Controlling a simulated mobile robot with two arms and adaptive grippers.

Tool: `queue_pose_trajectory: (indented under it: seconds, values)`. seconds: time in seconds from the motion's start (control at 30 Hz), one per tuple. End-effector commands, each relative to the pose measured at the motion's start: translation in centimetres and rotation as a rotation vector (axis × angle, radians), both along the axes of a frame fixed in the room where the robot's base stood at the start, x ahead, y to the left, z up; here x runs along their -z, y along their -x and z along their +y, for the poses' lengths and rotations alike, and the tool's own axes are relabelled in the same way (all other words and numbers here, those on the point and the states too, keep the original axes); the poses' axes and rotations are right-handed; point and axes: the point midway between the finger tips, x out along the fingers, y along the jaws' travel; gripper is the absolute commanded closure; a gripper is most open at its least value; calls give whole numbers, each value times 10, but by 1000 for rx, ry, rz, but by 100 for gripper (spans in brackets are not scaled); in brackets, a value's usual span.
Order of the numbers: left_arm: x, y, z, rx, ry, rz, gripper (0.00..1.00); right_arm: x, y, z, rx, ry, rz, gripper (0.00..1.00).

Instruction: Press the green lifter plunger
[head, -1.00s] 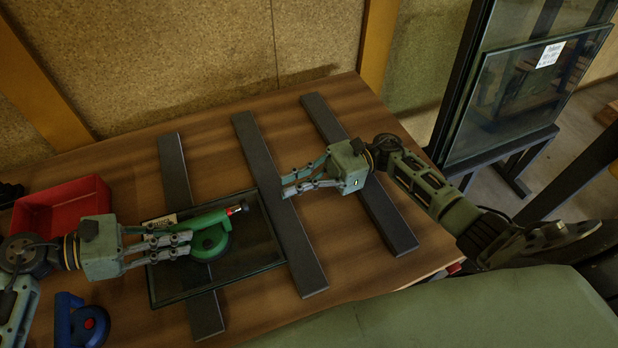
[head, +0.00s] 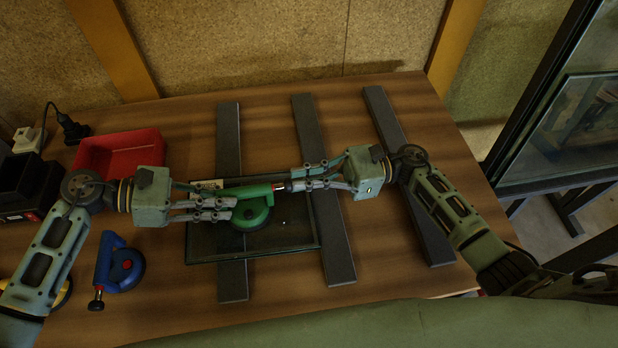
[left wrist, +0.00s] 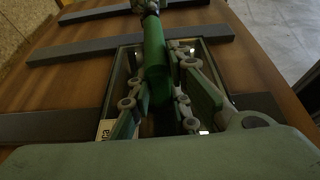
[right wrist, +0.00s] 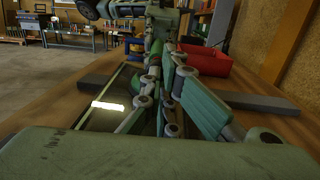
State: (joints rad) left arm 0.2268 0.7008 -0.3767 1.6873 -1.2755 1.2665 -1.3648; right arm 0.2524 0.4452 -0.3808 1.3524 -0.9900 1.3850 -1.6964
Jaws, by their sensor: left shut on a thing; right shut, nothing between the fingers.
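The green lifter (head: 252,212) sits on the dark glass pane (head: 222,246), its round pad on the glass. Its plunger (head: 279,187), with a red band and dark tip, points right in the head view. My left gripper (head: 232,208) is shut on the lifter's handle at its left end; the left wrist view shows the green handle (left wrist: 156,62) between the fingers. My right gripper (head: 293,180) is shut and empty, its fingertips at the plunger's end. I cannot tell whether they touch it. In the right wrist view the closed fingers (right wrist: 156,75) largely hide the lifter.
The glass lies over dark strips (head: 230,280) on the wooden table. A blue lifter (head: 119,266) lies to the left, with a yellow one partly behind my left arm. A red box (head: 118,150) stands at the back left. A glass rack (head: 560,130) is at the right.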

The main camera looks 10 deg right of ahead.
Motion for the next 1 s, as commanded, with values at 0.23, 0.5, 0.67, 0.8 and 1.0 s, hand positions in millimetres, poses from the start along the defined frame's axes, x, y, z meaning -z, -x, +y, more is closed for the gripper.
queue_pose_trajectory:
  seconds: [0.23, 0.5, 0.67, 0.8, 1.0]
  values:
    - [2, 1, 0, 1, -2, 4, 100, -2, 1, 24, -1, -1, -2, 100]
    - [2, 1, -1, 2, -2, 3, 100, -2, 1, 23, -1, -2, -2, 100]
    - [2, 1, -1, 2, -2, 3, 100, 0, 0, 7, 0, 0, -1, 100]
    - [2, 1, 0, 2, -2, 3, 100, 1, -1, -23, 4, 3, -1, 100]
    - [2, 1, 0, 1, -2, 4, 100, 4, -3, -71, 4, 3, 0, 100]
